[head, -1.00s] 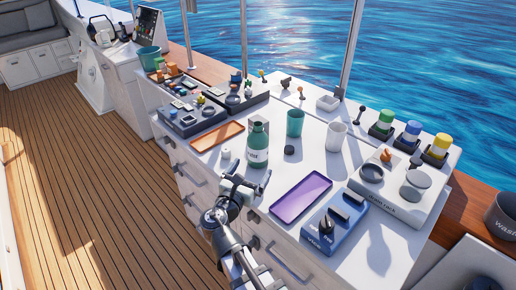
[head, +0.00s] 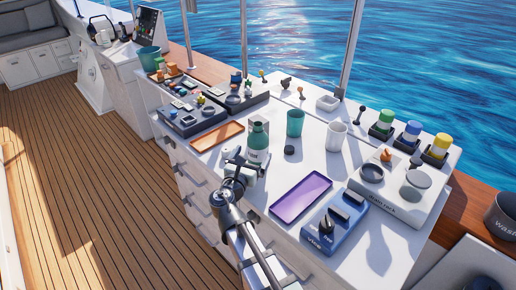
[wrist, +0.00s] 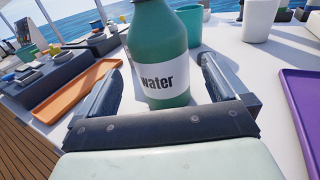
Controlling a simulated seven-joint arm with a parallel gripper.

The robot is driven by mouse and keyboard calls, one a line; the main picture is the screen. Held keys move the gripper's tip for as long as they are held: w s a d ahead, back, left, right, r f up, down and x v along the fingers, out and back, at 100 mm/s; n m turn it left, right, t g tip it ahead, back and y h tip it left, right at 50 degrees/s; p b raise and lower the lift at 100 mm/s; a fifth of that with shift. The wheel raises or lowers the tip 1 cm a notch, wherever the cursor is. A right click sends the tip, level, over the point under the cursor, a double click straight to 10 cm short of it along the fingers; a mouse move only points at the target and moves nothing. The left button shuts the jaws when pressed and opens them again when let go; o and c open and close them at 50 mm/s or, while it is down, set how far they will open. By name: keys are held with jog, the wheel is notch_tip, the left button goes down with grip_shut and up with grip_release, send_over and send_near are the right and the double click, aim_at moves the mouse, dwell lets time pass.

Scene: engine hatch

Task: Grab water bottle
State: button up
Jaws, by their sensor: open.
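The water bottle (wrist: 158,45) is green with a white label reading "water". It stands upright on the white counter, and in the head view (head: 258,138) its lower part is partly hidden by my gripper. My gripper (wrist: 160,85) is open, with one finger on each side of the bottle's lower body in the wrist view. Gaps show between the fingers and the bottle, and I cannot tell whether either touches it.
An orange tray (head: 217,136) lies left of the bottle, a purple tray (head: 301,199) to the right. A green cup (head: 295,123) and white cup (head: 336,136) stand behind.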

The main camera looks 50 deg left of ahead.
aim_at(255, 151)
jog(key=shift+x, duration=2.55)
jog(key=shift+c, duration=0.4)
jog(key=c, duration=1)
jog(key=shift+c, duration=0.7)
jog(key=shift+r, duration=0.2)
